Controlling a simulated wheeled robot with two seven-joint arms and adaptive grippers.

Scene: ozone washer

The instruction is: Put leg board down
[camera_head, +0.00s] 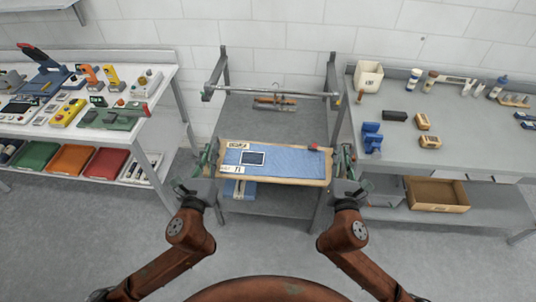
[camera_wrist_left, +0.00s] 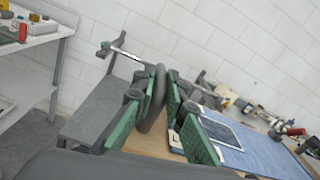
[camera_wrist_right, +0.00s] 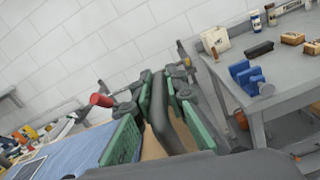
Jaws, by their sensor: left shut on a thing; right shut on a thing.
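The leg board (camera_head: 285,164) is a wooden board with a blue mat, a dark tablet-like panel and small labels on top. It lies roughly level between my two grippers at the front of the middle grey stand (camera_head: 290,115). I cannot tell whether it rests on the stand. My left gripper (camera_head: 207,172) is shut on the dark curved handle (camera_wrist_left: 153,105) at the board's left end. My right gripper (camera_head: 346,172) is shut on the matching handle (camera_wrist_right: 160,115) at its right end. Green finger pads flank each handle, and the gripper bodies hide the handles' lower parts.
A crossbar (camera_head: 285,93) spans the stand behind the board. A crowded bench (camera_head: 165,78) stands at left, with coloured bins below. Another bench (camera_head: 440,150) with bottles and blocks stands close at right, above a cardboard box (camera_head: 437,208). The front floor is clear.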

